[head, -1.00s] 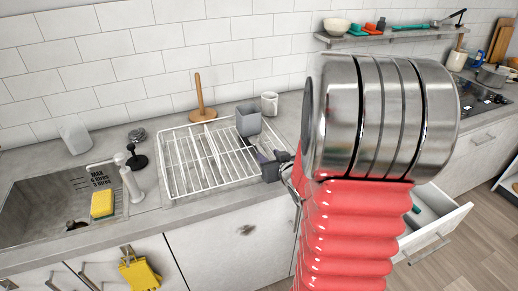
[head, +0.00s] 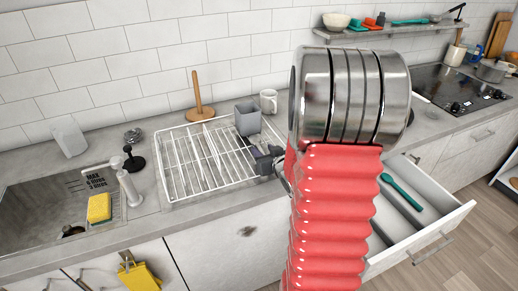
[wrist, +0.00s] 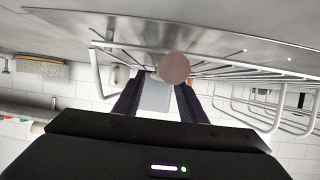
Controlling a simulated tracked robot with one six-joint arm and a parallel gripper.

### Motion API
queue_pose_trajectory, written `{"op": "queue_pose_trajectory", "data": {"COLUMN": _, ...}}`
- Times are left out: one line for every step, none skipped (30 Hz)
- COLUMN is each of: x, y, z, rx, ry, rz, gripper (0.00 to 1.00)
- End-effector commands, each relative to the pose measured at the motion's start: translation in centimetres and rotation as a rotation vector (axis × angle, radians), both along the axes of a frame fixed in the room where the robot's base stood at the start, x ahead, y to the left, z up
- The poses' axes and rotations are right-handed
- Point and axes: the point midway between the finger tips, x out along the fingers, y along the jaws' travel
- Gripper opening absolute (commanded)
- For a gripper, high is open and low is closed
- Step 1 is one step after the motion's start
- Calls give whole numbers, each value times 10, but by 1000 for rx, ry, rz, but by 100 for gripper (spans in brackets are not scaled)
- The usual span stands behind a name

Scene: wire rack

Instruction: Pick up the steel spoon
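I cannot make out a steel spoon for certain in either view. My gripper (head: 267,160) is at the right edge of the white wire rack (head: 172,175), just in front of and below a grey utensil holder (head: 248,118). In the wrist view, which is upside down, the two dark fingers of my gripper (wrist: 158,92) stand apart, open. The grey holder (wrist: 155,97) shows beyond them, in the gap. A plain brownish round shape (wrist: 174,67) lies in the gap; I cannot tell what it is.
A white mug (head: 269,102) and a wooden towel stand (head: 201,112) are behind the rack. A sink with a yellow sponge (head: 99,207) is at left. An open drawer (head: 440,220) at right holds a teal utensil (head: 402,192). A shelf (head: 390,32) runs above.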

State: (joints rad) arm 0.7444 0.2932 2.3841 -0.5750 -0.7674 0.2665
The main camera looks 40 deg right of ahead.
Motion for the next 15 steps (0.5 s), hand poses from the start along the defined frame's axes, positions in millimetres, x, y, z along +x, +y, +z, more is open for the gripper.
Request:
{"op": "queue_pose_trajectory", "data": {"x": 2, "y": -1, "z": -2, "rx": 1, "ry": 1, "rz": 1, "gripper": 38}}
{"op": "queue_pose_trajectory", "data": {"x": 2, "y": -2, "z": -3, "rx": 0, "ry": 1, "rz": 0, "gripper": 38}}
{"op": "queue_pose_trajectory", "data": {"x": 3, "y": -2, "z": -4, "rx": 1, "ry": 1, "rz": 0, "gripper": 38}}
{"op": "queue_pose_trajectory", "data": {"x": 3, "y": -3, "z": -4, "rx": 1, "ry": 1, "rz": -1, "gripper": 38}}
{"op": "queue_pose_trajectory", "data": {"x": 3, "y": -3, "z": -5, "rx": 1, "ry": 1, "rz": -1, "gripper": 38}}
{"op": "queue_pose_trajectory", "data": {"x": 3, "y": -4, "z": -5, "rx": 0, "ry": 1, "rz": -2, "gripper": 38}}
{"op": "queue_pose_trajectory", "data": {"x": 2, "y": -4, "z": -4, "rx": 1, "ry": 0, "rz": -4, "gripper": 38}}
{"op": "queue_pose_trajectory", "data": {"x": 2, "y": -5, "z": -4, "rx": 0, "ry": 0, "rz": -4, "gripper": 38}}
{"op": "queue_pose_trajectory", "data": {"x": 2, "y": -5, "z": -4, "rx": 0, "ry": 0, "rz": -5, "gripper": 38}}
{"op": "queue_pose_trajectory", "data": {"x": 1, "y": -6, "z": -4, "rx": 0, "ry": 0, "rz": -7, "gripper": 38}}
{"op": "queue_pose_trajectory", "data": {"x": 1, "y": -6, "z": -4, "rx": 0, "ry": 0, "rz": -8, "gripper": 38}}
{"op": "queue_pose_trajectory", "data": {"x": 1, "y": -6, "z": -4, "rx": 0, "ry": 0, "rz": -9, "gripper": 38}}
{"op": "queue_pose_trajectory", "data": {"x": 1, "y": -6, "z": -4, "rx": 0, "ry": 0, "rz": -9, "gripper": 38}}
{"op": "queue_pose_trajectory", "data": {"x": 1, "y": -7, "z": -4, "rx": 1, "ry": 0, "rz": -9, "gripper": 38}}
{"op": "queue_pose_trajectory", "data": {"x": 1, "y": -7, "z": -4, "rx": 0, "ry": 0, "rz": -10, "gripper": 38}}
